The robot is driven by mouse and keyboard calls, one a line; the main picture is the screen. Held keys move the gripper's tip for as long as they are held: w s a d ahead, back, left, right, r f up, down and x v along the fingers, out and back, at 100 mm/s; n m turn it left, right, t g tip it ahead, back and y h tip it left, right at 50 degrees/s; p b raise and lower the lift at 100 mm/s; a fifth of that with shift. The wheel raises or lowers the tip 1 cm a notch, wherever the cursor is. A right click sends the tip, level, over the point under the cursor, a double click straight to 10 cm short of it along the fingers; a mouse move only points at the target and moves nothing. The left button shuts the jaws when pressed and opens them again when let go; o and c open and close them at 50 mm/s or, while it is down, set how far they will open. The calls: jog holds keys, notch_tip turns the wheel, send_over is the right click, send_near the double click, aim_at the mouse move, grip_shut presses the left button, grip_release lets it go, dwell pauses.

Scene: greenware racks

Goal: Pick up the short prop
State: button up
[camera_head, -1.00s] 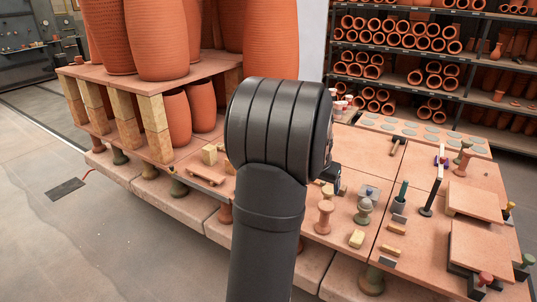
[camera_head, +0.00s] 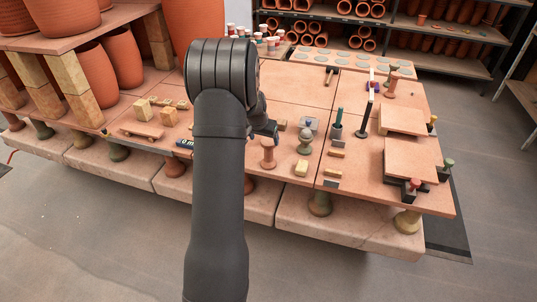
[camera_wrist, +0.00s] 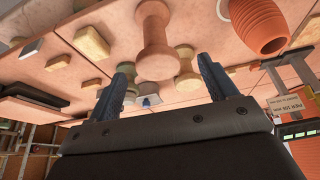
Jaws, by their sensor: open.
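A short terracotta spool-shaped prop (camera_head: 268,153) stands upright on the tiled worktop, near its front edge. In the wrist view a spool-shaped prop (camera_wrist: 155,42) shows large, just beyond the gap between my fingers; it looks like the same one. My gripper (camera_head: 266,130) is behind the prop in the head view, partly hidden by my own arm. In the wrist view my gripper (camera_wrist: 166,82) has its two dark fingers spread apart with nothing held between them. I cannot tell the exact distance from fingers to prop.
A grey-green knobbed piece (camera_head: 305,142) stands close right of the prop, with a yellow block (camera_head: 301,168) in front. A dark cup with a green-handled tool (camera_head: 337,130) is further right. Stacked boards (camera_head: 411,158) fill the right end. Large pots (camera_head: 120,60) stand at left.

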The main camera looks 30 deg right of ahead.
aim_at(268, 142)
jog(key=x, duration=0.2)
jog(key=shift+w+d+f, duration=0.1)
jog(key=shift+d+f, duration=0.05)
jog(key=shift+f, duration=0.15)
jog(key=x, duration=0.3)
jog(key=shift+d+f, duration=0.3)
jog(key=shift+d, duration=0.2)
jog(key=shift+w+d+f, duration=0.2)
jog(key=shift+f, duration=0.5)
jog(key=c, duration=1)
jog(key=shift+r, duration=0.1)
jog(key=shift+c, duration=1.1)
